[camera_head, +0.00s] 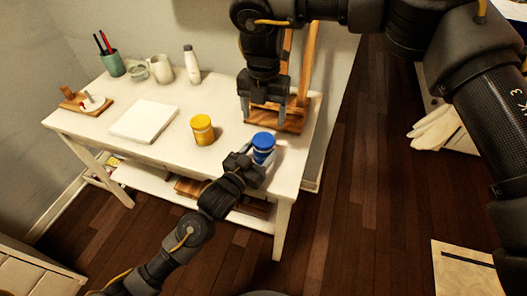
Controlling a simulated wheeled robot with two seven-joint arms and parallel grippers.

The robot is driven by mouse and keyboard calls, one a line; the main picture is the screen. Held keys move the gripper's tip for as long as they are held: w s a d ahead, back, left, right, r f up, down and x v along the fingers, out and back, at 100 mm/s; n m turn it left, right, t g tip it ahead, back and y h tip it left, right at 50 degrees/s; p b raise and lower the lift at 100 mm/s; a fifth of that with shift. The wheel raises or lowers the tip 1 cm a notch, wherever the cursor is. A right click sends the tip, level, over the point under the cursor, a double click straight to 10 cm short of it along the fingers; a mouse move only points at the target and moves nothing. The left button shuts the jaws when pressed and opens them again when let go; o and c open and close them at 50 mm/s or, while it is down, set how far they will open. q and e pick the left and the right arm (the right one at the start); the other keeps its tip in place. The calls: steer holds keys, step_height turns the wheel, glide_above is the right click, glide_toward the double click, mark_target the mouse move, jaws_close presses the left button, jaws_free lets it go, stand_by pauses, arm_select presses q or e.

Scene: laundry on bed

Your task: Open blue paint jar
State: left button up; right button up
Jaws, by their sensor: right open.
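The blue paint jar (263,141) with its blue lid on stands upright near the right front edge of the white table (95,128). My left gripper (259,158) reaches in from the front, low at the jar. Its fingers appear shut on the jar's body below the lid; the jar's lower part is partly hidden by them. My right gripper (263,108) points down behind and above the jar, in front of the wooden easel. Its two fingers are apart, with nothing between them.
A yellow paint jar (202,129) stands left of the blue one. A wooden easel (293,116) stands close behind my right gripper. A white canvas (144,121), mug (160,69), white bottle (192,65), glass and brush cup (113,63) lie farther left.

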mark_target(264, 139)
arm_select(q)
steer(key=c, duration=1.2)
jaws_close()
arm_select(e)
steer(key=m, duration=0.5)
steer(key=shift+m, duration=0.3)
steer(key=m, duration=0.4)
steer(key=shift+m, duration=0.4)
steer(key=m, duration=1.1)
steer(key=shift+m, duration=0.4)
steer(key=m, duration=0.4)
steer(key=shift+m, duration=0.4)
steer(key=shift+f, duration=0.1)
steer(key=shift+f, duration=3.9)
